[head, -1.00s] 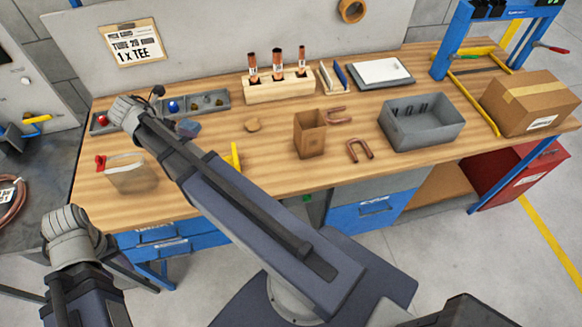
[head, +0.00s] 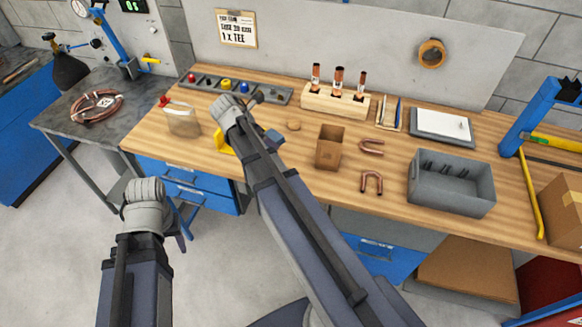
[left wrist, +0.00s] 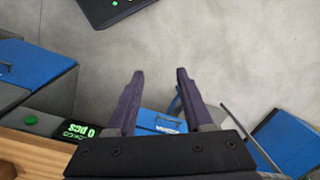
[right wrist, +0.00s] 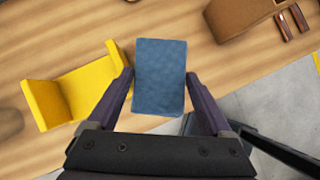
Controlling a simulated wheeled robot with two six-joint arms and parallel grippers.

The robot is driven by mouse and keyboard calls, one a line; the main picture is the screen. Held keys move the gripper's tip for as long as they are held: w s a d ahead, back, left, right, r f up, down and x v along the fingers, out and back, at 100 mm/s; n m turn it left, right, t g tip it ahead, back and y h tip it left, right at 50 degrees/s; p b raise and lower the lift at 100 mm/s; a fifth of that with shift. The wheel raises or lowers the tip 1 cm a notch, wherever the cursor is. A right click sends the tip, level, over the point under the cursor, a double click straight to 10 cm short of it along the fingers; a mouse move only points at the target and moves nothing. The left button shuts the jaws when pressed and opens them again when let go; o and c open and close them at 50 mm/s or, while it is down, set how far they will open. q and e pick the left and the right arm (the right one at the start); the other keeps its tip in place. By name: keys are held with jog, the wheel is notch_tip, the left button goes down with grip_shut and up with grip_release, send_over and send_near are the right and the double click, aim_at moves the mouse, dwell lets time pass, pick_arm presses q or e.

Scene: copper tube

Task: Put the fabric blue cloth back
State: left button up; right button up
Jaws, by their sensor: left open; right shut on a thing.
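The blue cloth (right wrist: 160,75) is a small flat rectangle between the fingers of my right gripper (right wrist: 159,74), which is shut on it. In the head view the cloth (head: 273,138) shows just right of my right wrist, over the bench. A yellow holder (right wrist: 75,92) with upright ends stands to the left of the cloth, apart from it; in the head view my arm partly hides this holder (head: 224,141). How high the cloth is above the bench is unclear. My left gripper (left wrist: 160,75) is open and empty, over the floor in front of the bench.
A brown box (head: 329,148), copper U-bends (head: 371,181) and a grey bin (head: 452,188) stand to the right on the wooden bench (head: 310,190). A clear bottle (head: 183,120) is on the left. A parts tray (head: 235,86) and tube rack (head: 335,99) line the back.

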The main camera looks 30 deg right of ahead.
aim_at(284, 137)
pick_arm(q)
jog(key=shift+o, duration=1.1)
jog(key=shift+s+r+p, duration=0.2)
jog(key=shift+r+p, duration=0.4)
pick_arm(e)
jog(key=shift+n, duration=0.5)
jog(key=d, duration=0.1)
jog(key=s+d, duration=0.1)
jog(key=s+d+r, duration=0.1)
jog(key=d, duration=0.1)
jog(key=shift+d, duration=0.1)
jog(key=shift+d+t, duration=0.25)
jog(key=shift+t, duration=0.05)
notch_tip(284, 137, down, 10)
jog(key=b, duration=1)
jog(key=shift+w+f, duration=0.1)
pick_arm(q)
notch_tip(284, 137, down, 10)
jog(key=shift+f, duration=0.15)
pick_arm(e)
jog(key=o, duration=1)
